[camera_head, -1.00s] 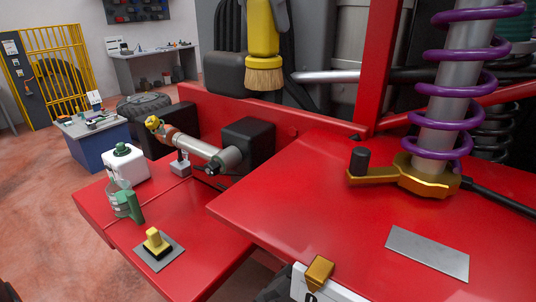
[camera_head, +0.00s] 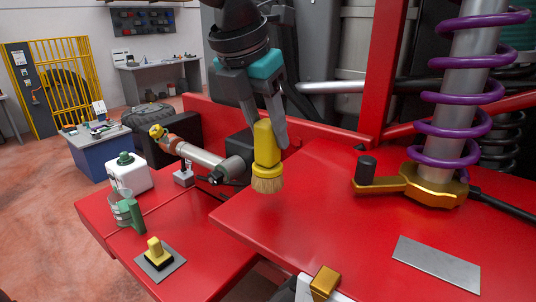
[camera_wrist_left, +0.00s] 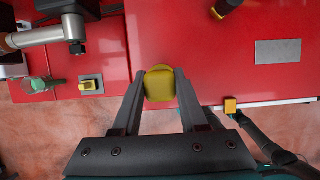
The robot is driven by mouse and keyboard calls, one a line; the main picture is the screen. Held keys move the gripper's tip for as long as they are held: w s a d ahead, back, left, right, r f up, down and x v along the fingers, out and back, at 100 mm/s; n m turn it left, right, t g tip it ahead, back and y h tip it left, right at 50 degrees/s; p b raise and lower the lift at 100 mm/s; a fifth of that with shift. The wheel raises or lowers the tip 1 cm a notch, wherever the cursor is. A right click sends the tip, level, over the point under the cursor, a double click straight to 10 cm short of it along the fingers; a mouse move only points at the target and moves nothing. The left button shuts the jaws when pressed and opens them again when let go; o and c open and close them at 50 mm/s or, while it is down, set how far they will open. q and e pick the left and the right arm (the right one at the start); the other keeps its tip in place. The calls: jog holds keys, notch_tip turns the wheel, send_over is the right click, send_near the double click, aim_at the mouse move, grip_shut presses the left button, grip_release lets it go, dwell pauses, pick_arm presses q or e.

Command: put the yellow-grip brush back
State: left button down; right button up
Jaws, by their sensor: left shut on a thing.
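The yellow-grip brush (camera_head: 265,147) hangs upright with its pale bristles downward in the head view. My left gripper (camera_head: 265,122) comes from above and is shut on the yellow grip. The bristles are just above or near the left part of the red panel; I cannot tell whether they touch it. In the left wrist view the grip's yellow end (camera_wrist_left: 160,83) sits between the two fingers and hides the bristles.
A flat grey plate (camera_head: 436,265) lies bare on the red panel (camera_head: 320,215). A gold clamp (camera_head: 415,185) with a purple spring stands behind it. On the lower red surface are a yellow-and-black block (camera_head: 156,250) on a grey pad, a white jug (camera_head: 127,174) and a green-handled cup (camera_head: 127,212).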

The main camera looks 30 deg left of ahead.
aim_at(268, 153)
pick_arm(q)
jog(key=shift+f, duration=2.15)
jog(key=shift+f+b, duration=0.1)
jog(key=shift+b, duration=0.35)
jog(key=shift+c, duration=2.2)
grip_release()
jog(key=shift+s+r+p, duration=0.1)
jog(key=shift+r+p, duration=0.15)
jog(key=shift+p, duration=0.25)
jog(key=b+v, duration=0.1)
jog(key=v, duration=1.3)
jog(key=shift+s+a+r, duration=0.2)
jog(key=shift+s+a, duration=0.1)
jog(key=shift+s, duration=0.05)
